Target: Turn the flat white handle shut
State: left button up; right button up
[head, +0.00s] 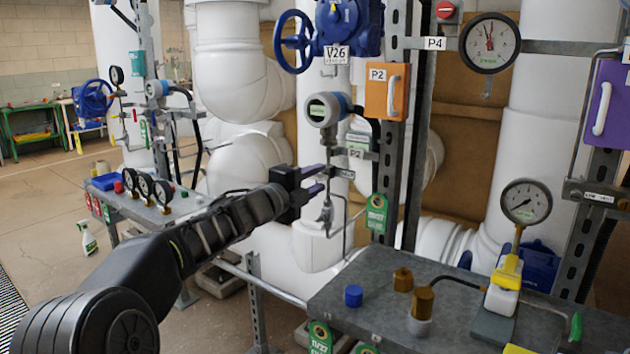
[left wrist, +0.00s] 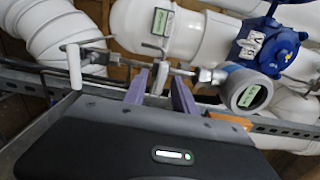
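In the left wrist view a flat, pale white handle (left wrist: 160,78) sits on a thin metal pipe line, left of a round grey transmitter (left wrist: 247,93). My left gripper (left wrist: 160,76) is open, with one purple-grey finger on each side of the handle; gaps show, and I cannot tell whether either finger touches it. In the head view the left gripper (head: 318,180) reaches the thin pipework below the transmitter (head: 325,108); the handle is hard to make out there. My right gripper is not in view.
An orange panel (head: 384,92) with its own white pull stands upper right of the gripper, beside a slotted steel post. A grey table (head: 350,318) with caps and a yellow-and-white device is lower right. A white rod (left wrist: 74,65) hangs left of the fingers in the wrist view.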

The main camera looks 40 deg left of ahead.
pick_arm(q)
jog(key=s, duration=0.7)
jog(key=shift+s, duration=0.4)
